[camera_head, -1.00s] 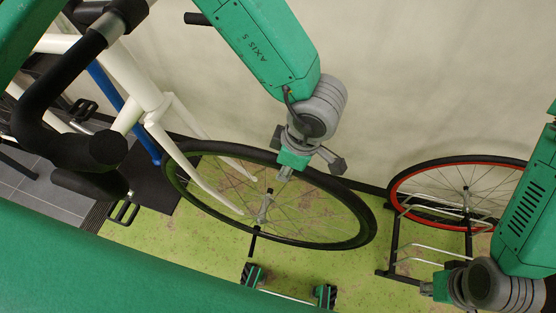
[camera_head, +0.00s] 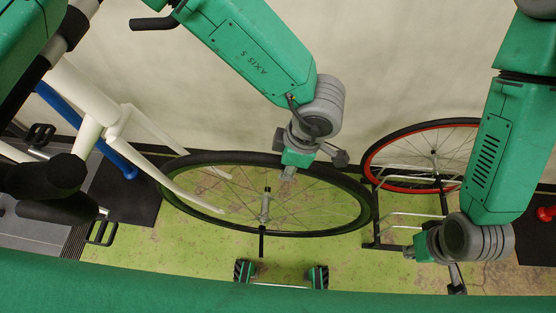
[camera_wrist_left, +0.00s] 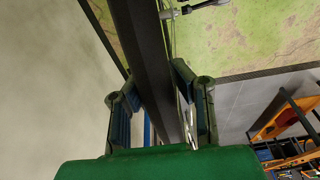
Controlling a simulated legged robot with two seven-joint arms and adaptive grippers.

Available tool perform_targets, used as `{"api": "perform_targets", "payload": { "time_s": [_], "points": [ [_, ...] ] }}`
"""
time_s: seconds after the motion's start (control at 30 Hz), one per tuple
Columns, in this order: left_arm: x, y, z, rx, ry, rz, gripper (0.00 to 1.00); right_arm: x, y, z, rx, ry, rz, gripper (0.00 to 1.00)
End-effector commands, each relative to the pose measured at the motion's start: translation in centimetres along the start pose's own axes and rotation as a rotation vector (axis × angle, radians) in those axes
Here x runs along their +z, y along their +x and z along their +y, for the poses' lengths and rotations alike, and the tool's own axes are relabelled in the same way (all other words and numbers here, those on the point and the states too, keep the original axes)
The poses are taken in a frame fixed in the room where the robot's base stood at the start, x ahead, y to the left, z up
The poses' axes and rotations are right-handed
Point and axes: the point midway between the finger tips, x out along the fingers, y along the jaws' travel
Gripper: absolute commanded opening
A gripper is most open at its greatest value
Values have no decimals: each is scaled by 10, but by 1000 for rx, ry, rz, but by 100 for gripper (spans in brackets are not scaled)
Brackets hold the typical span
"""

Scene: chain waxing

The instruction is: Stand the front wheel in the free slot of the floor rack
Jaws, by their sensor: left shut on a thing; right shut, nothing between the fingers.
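The front wheel (camera_head: 345,187), with a black tyre and thin spokes, is tilted above the green floor in the head view. My left gripper (camera_head: 290,172) is shut on its tyre at the upper edge. In the left wrist view the tyre (camera_wrist_left: 138,45) runs between the two fingers (camera_wrist_left: 160,90). The floor rack (camera_head: 376,225) is a black frame with silver hoops, right of the wheel. A red-rimmed wheel (camera_head: 405,183) stands in its rear part; the hoops in front (camera_head: 415,214) look empty. My right gripper (camera_head: 412,251) is shut and empty by the rack's front right.
A white bicycle frame (camera_head: 90,90) stands at left; its fork overlaps the wheel's left side in the picture. A pale wall (camera_head: 400,60) runs behind. A small red object (camera_head: 545,214) lies at far right.

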Motion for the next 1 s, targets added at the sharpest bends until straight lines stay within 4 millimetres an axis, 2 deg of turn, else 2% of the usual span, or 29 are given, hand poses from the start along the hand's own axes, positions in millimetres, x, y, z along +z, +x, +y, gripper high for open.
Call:
{"api": "perform_targets", "payload": {
  "time_s": [1.0],
  "points": [
    [67,-2,1,1,-2,0,0,0,5,0,0,0,0,0]
  ]
}}
